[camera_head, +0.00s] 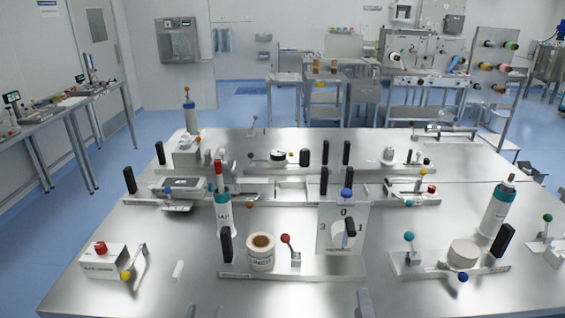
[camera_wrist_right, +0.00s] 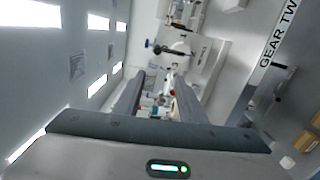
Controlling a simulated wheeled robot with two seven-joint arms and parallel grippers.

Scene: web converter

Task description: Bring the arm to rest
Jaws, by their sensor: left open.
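The task names only the arm. In the head view, a small grey tip of my left gripper (camera_head: 190,312) shows at the bottom edge, over the front of the steel table. A grey tip of my right gripper (camera_head: 363,304) shows further right at the same edge. The rest of both is cut off. In the right wrist view, the two long fingers of my right gripper (camera_wrist_right: 159,82) stand apart with nothing held between them. Blurred tabletop items show far beyond the fingertips.
The steel table (camera_head: 150,230) carries a label roll (camera_head: 260,250), a white numbered plate (camera_head: 343,212), teal-banded bottles (camera_head: 222,200), a red-button box (camera_head: 103,260) and ball-ended levers. Bare steel lies at the front. Side benches (camera_head: 70,108) stand at the left.

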